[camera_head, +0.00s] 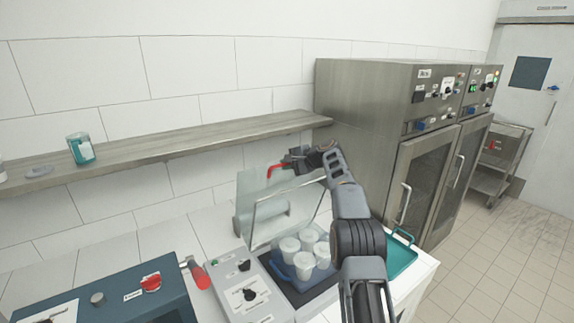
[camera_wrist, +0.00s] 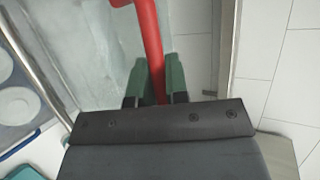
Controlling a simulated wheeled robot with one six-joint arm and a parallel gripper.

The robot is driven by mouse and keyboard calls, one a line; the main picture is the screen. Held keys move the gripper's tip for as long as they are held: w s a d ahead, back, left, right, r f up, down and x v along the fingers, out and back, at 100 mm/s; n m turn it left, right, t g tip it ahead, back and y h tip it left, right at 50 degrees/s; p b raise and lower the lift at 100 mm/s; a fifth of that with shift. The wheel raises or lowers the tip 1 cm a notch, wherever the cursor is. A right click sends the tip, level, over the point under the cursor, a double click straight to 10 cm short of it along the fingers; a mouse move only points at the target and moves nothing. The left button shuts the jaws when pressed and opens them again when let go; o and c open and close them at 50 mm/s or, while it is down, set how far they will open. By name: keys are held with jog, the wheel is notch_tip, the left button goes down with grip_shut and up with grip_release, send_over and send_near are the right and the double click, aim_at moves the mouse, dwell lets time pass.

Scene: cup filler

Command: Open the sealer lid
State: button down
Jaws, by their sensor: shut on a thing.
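The sealer is a grey machine with a control panel (camera_head: 245,293) of knobs and buttons. Its clear lid (camera_head: 252,187) stands raised, tilted up toward the back wall, and also shows in the wrist view (camera_wrist: 90,55). The lid's red handle (camera_head: 276,171) is at its upper edge. My gripper (camera_head: 291,164) is shut on this handle; in the wrist view the red bar (camera_wrist: 150,38) passes between its green fingertips (camera_wrist: 156,88). Several white cups (camera_head: 305,262) stand in a blue holder in the sealer, below the lid, and partly show at left in the wrist view.
A teal machine (camera_head: 110,308) with a red knob and a red-handled lever (camera_head: 199,276) is at front left. A teal tray (camera_head: 402,262) lies right of my arm. A wooden shelf (camera_head: 150,154) runs behind, holding a jar (camera_head: 81,149). Steel cabinets (camera_head: 360,105) stand at right.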

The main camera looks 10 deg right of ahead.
jog(key=c, duration=1.1)
grip_release()
jog(key=shift+c, duration=0.2)
jog(key=shift+s+d+r+b, duration=0.1)
jog(key=shift+s+d+b, duration=0.2)
jog(key=shift+d+b, duration=0.1)
jog(key=b+v, duration=0.3)
jog(key=v, duration=0.9)
jog(key=shift+s+d+r, duration=0.2)
jog(key=shift+r, duration=0.05)
